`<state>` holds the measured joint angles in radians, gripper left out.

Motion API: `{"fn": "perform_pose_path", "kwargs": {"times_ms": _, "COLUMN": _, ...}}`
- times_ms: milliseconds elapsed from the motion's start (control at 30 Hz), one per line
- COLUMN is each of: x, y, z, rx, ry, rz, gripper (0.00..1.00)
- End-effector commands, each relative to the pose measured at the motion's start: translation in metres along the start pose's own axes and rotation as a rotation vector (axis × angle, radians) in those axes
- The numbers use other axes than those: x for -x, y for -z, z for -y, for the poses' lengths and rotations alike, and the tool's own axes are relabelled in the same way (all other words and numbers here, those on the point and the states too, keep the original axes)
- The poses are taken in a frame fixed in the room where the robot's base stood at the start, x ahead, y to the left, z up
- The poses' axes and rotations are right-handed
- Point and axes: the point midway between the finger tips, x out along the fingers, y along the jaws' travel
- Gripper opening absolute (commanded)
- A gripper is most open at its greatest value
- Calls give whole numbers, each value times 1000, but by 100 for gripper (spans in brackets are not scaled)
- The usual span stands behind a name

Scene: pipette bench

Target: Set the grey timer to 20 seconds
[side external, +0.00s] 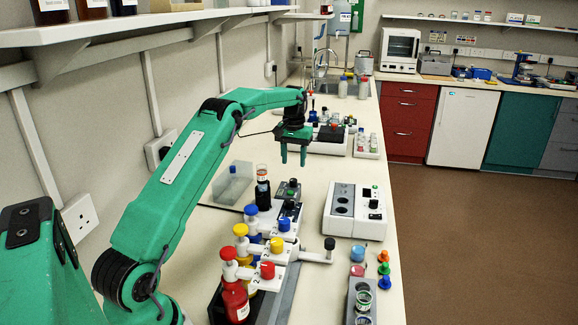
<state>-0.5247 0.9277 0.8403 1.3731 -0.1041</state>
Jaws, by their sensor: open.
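My gripper (293,158) hangs over the bench with its two green fingers pointing down, apart and empty. Below it on the bench is a small dark grey box with a black knob (291,184). My gripper is above and apart from both.
Red, yellow and blue-topped dispensers (235,297) stand in a row at the front. A pale box with dark sockets and buttons (343,211) is to the right. A rack of vials (367,145) stands behind.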

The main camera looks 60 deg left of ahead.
Motion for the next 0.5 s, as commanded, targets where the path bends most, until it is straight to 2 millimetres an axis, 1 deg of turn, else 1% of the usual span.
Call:
{"fn": "perform_pose_path", "kwargs": {"times_ms": 167, "x": -16, "y": -1, "z": 0, "rx": 0, "ry": 0, "rz": 3, "gripper": 46}}
{"fn": "perform_pose_path", "kwargs": {"times_ms": 500, "x": -57, "y": -1, "z": 0, "rx": -1, "ry": 0, "rz": 3, "gripper": 46}}
